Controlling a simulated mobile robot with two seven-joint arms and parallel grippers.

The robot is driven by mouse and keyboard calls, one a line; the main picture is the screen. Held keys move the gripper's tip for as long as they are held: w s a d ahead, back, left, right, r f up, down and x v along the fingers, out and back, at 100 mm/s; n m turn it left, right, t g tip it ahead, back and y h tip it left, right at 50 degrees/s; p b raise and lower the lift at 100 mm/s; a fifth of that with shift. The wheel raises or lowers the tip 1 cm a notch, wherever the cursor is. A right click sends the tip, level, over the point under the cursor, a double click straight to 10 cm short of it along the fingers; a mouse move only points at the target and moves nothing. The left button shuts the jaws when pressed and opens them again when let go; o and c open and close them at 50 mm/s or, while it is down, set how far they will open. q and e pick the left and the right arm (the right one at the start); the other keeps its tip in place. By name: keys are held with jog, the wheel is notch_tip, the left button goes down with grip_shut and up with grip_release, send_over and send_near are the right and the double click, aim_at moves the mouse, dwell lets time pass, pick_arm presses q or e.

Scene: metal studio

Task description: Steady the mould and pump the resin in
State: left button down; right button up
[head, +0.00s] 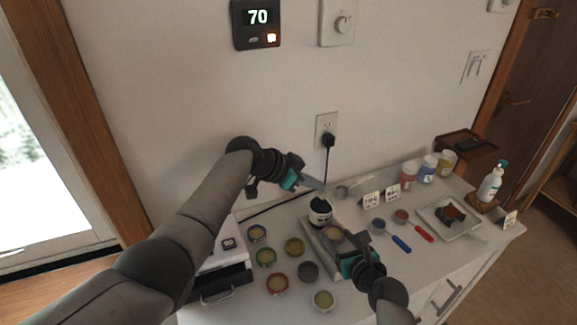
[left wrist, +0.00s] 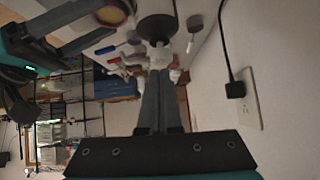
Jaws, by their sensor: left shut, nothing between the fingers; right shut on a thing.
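The resin bottle (head: 320,213), dark with a white band, stands on the counter beside a grey board (head: 318,238). Its pale pump head (left wrist: 160,52) shows in the left wrist view just beyond my left fingertips. My left gripper (head: 321,188) is shut and empty, with its fingers at the top of the bottle; whether they touch the pump cannot be told. The mould also shows in the left wrist view (left wrist: 107,14).
Several round tins (head: 294,246) stand left of and in front of the board. Blue (head: 401,243) and red (head: 424,232) handled tools, label cards (head: 392,193) and a white tray (head: 446,231) lie to the right. A plugged cord (head: 328,160) hangs behind the bottle.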

pick_arm(q)
jog(key=r+v, duration=0.1)
jog(key=v, duration=1)
jog(key=shift+w+d, duration=0.2)
jog(key=shift+d, duration=0.05)
dwell(0.5)
pick_arm(e)
jog(key=o, duration=1.4)
pick_arm(q)
jog(key=shift+r, duration=0.1)
pick_arm(e)
jog(key=shift+s, duration=0.1)
